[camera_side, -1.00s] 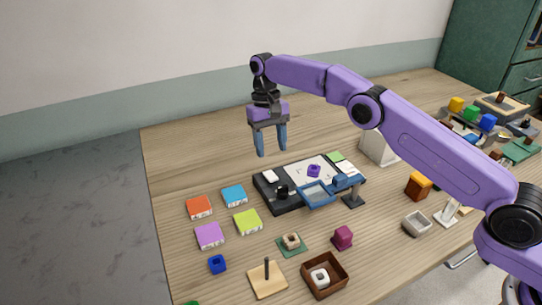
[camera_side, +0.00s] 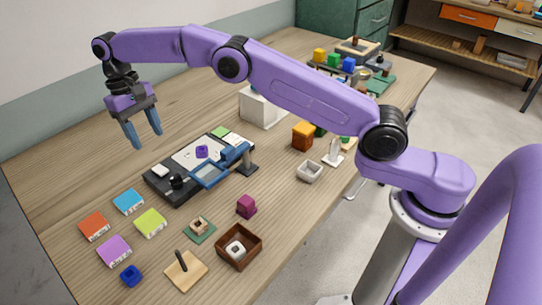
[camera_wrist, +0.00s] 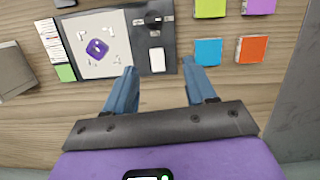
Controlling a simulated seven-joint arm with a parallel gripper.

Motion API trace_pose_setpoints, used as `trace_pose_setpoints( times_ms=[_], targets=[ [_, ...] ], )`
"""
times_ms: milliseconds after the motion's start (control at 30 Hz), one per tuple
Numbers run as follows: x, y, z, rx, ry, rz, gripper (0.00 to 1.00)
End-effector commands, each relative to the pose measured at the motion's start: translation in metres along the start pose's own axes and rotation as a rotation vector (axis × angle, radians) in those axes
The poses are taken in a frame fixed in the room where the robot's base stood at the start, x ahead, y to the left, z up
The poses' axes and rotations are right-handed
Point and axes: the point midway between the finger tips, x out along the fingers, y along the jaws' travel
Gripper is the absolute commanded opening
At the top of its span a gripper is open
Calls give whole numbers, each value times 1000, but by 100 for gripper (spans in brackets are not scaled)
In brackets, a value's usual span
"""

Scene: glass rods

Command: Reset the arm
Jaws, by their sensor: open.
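My gripper (camera_side: 143,136) has blue fingers and hangs above the left part of the wooden table, with its fingers pointing down. In the wrist view my gripper (camera_wrist: 157,75) shows its two fingers apart with nothing between them. Below it and to the right is a black device (camera_side: 160,188) with a white plate (camera_side: 190,162), and a purple ring-like piece (camera_side: 202,152) rests on the plate. The same purple piece (camera_wrist: 97,49) shows in the wrist view, off to the left of the fingers.
Orange (camera_side: 94,226), blue (camera_side: 129,201), lime (camera_side: 150,223) and purple (camera_side: 114,250) blocks lie at the left. A brown box (camera_side: 254,254) holds a white ring. A peg board (camera_side: 186,271) stands near the front edge. The table's left rear is bare.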

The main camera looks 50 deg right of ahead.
Motion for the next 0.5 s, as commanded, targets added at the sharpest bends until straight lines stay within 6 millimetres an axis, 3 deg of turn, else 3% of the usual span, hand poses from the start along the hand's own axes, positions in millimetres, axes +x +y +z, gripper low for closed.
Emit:
trace_pose_setpoints(
  times_ms=[200, 500],
  targets=[
    [-27, -10, 47, -150, 36, 18, 55],
    [-42, -2, 135, -359, 83, 40, 55]
  ],
)
